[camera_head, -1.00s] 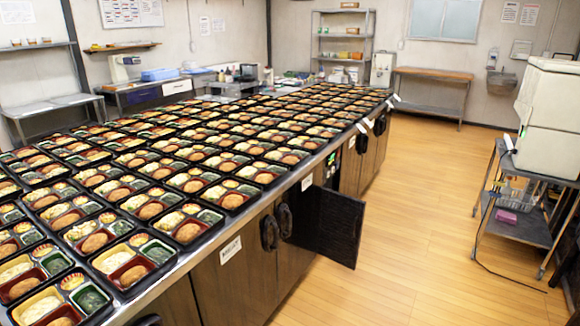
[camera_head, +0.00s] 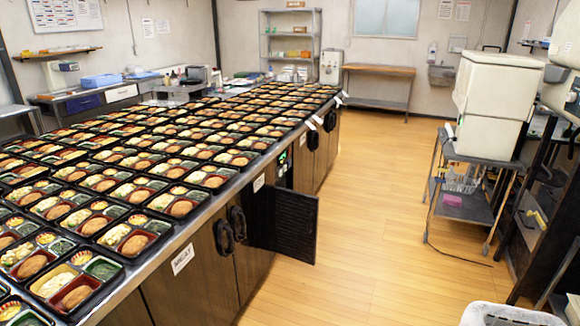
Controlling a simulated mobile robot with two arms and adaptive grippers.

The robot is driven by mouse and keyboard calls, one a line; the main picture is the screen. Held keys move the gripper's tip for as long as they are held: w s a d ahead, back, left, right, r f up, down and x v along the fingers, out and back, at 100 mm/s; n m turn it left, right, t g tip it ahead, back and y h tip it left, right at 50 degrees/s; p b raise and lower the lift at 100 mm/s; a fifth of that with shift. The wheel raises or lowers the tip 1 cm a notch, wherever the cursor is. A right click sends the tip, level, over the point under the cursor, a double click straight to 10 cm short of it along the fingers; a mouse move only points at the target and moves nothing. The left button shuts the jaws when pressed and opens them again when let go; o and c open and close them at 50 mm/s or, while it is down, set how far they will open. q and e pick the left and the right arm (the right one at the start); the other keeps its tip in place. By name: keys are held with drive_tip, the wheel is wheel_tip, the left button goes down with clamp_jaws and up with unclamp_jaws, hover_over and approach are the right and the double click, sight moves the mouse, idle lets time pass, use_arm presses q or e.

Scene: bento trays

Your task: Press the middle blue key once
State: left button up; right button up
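No blue key can be made out in the head view; anything that small is too far off to tell. A small dark panel (camera_head: 283,165) with a green glow shows on the front of the long counter, beside an open black louvred door (camera_head: 297,228). The door partly hides the space behind it. Neither of my grippers is in view.
The long counter (camera_head: 205,217) is covered with rows of filled bento trays. Cream machines (camera_head: 490,100) stand on a grey cart (camera_head: 470,205) at the right. A white bin (camera_head: 510,315) is at the lower right. The wooden floor (camera_head: 370,220) between is clear.

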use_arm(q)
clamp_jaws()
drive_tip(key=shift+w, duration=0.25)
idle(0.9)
